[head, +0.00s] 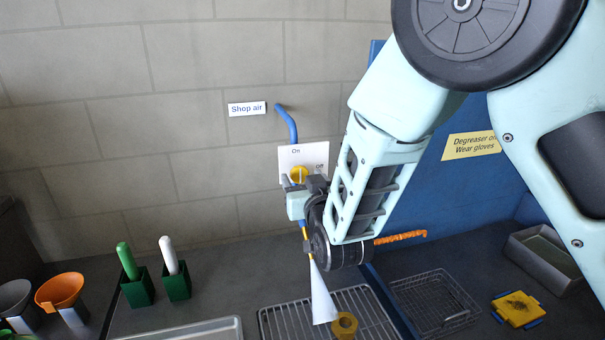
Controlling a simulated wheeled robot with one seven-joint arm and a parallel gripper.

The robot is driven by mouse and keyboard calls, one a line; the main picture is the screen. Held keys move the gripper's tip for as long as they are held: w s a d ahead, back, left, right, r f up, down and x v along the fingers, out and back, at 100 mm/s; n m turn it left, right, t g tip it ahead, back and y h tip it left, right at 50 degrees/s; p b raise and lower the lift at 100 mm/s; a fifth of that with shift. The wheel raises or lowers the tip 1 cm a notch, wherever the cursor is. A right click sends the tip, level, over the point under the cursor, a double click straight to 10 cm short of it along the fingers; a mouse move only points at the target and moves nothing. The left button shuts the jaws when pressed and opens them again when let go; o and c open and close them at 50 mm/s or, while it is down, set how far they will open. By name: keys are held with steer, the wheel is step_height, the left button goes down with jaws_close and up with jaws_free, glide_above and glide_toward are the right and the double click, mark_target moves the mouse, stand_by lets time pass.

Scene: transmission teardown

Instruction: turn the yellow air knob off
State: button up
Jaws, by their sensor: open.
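The yellow air knob (298,174) sits in front of a white plate (313,156) on the block wall. The plate is marked "On" at its top and "Off" at its right. My gripper (296,184) is at the knob's lower edge, with its jaws open. The wrist and gripper body hide the lower part of the knob and plate. I cannot tell whether the fingers touch the knob or which mark it points to.
A blue hose (287,122) runs above the plate beside a "Shop air" sign (247,108). Green holders (138,290) stand left. A blue panel (425,200) rises at right.

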steer(key=shift+w+a, duration=0.1)
steer(key=shift+w, duration=0.5)
steer(key=c, duration=1)
